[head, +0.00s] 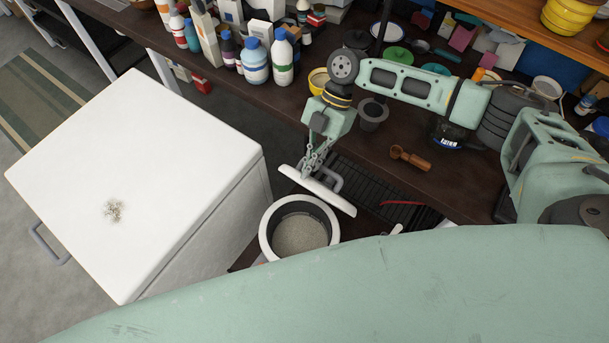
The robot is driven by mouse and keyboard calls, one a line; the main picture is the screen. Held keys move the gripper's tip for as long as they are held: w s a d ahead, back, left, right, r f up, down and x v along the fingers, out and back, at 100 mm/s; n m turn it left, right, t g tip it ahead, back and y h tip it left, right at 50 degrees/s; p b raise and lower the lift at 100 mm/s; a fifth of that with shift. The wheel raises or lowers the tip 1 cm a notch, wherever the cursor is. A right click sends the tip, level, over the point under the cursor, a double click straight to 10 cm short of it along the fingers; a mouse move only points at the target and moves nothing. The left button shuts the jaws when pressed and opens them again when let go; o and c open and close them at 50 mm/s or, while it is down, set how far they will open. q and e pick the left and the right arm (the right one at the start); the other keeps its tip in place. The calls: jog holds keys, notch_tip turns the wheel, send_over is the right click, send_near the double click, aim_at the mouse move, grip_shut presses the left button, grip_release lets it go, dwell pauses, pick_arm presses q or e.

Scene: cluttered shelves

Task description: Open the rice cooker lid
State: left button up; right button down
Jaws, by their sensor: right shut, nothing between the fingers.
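The rice cooker (266,238) is a round white pot at the lower middle of the head view. Its mouth is uncovered, with a grey inside and pale, grain-like contents (300,234). Its white lid (335,201) stands raised at the far side of the pot, seen almost edge-on, with a grey handle behind it. My right gripper (308,170) points down at the lid's upper left part. It is shut and empty. Its fingertips are at or very near the lid; I cannot tell whether they touch. My left gripper is not in view.
A white cabinet (140,170) stands left of the cooker. Behind, a dark shelf (440,185) holds bottles (283,60), bowls, a grey cup (373,113), a wooden scoop (409,157) and a black rack (365,185). My own green body fills the bottom.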

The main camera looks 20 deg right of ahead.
jog(key=shift+w+d+b, duration=0.6)
jog(key=shift+d, duration=0.15)
jog(key=shift+w+d+r+b, duration=0.2)
jog(key=shift+w+d+b, duration=0.55)
jog(key=shift+d, duration=0.2)
